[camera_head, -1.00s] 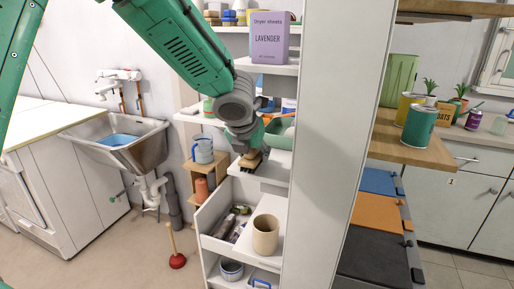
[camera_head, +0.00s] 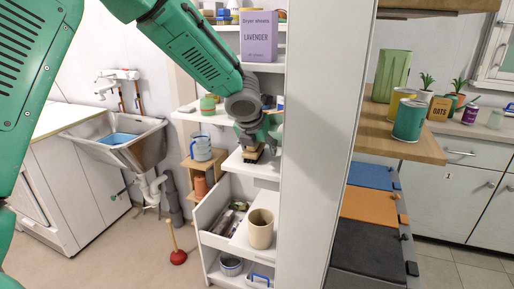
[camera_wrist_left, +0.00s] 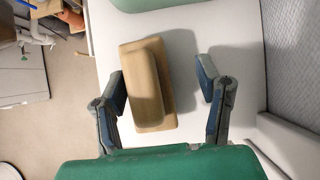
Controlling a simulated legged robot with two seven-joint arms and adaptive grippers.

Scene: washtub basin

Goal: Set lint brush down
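The lint brush (camera_wrist_left: 145,80) is a tan, wood-coloured block. In the left wrist view it lies over the white shelf surface (camera_wrist_left: 190,125) between the fingers of my left gripper (camera_wrist_left: 160,84). The fingers are spread apart. The left finger is close beside the brush; I cannot tell if it touches. A clear gap separates the brush from the right finger. In the head view my left gripper (camera_head: 254,147) points down at the white shelf (camera_head: 237,167), with the brush (camera_head: 251,158) below it, partly hidden. My right gripper is not in view.
Below the shelf is an open drawer (camera_head: 208,212) with several items and a beige cup (camera_head: 261,229) beside it. A lavender dryer-sheet box (camera_head: 259,36) stands above. A tall white panel (camera_head: 325,130) closes the right side. A green object (camera_wrist_left: 150,4) lies at the shelf's far side.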

